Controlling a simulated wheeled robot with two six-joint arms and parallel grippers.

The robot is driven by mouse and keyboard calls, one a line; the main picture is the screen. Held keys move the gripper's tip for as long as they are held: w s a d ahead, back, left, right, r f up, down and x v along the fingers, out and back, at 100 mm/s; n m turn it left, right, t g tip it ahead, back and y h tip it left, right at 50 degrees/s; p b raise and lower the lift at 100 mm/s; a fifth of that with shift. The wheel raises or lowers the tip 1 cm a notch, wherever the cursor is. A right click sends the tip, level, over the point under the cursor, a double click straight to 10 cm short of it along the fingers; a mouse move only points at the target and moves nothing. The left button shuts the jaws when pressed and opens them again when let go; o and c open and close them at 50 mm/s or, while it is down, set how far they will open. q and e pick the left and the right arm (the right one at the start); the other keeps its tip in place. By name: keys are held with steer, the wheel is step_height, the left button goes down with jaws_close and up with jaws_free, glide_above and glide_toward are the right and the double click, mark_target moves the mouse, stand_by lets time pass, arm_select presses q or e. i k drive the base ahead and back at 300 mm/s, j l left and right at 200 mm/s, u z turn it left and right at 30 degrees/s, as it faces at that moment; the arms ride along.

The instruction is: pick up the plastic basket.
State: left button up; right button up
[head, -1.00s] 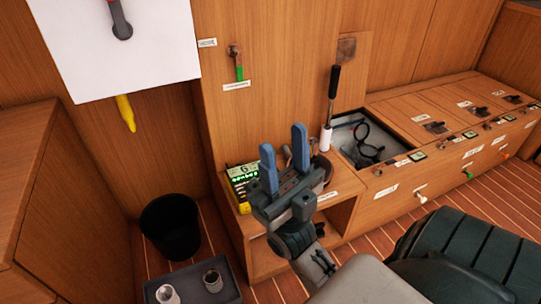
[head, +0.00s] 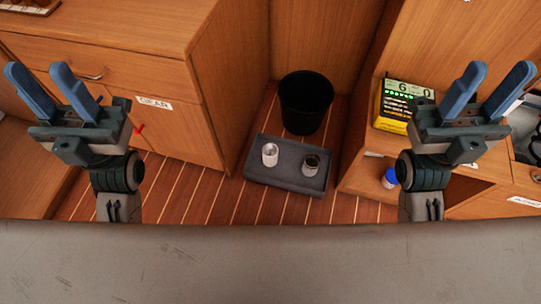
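A black round basket (head: 306,104), open at the top, stands upright on the floor in the corner between the wooden cabinets, at the upper middle of the head view. I take it to be the plastic basket. My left gripper (head: 36,68) is open and empty at the far left, well apart from the basket. My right gripper (head: 503,69) is open and empty at the far right, also apart from it. Neither gripper touches anything that I can see.
A dark grey tray (head: 256,177) with two cups lies on the floor in front of the basket. A wooden cabinet (head: 160,29) stands left. On the right, a shelf unit carries a yellow and black device (head: 393,108); a blue-capped container (head: 389,178) sits below.

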mark_target(269, 151)
steer(key=z, duration=2.1)
steer(key=u, duration=2.05)
steer(key=i+l+u, duration=0.1)
steer(key=l, duration=0.4)
steer(key=i+l+u, duration=0.1)
steer(key=l, duration=0.45)
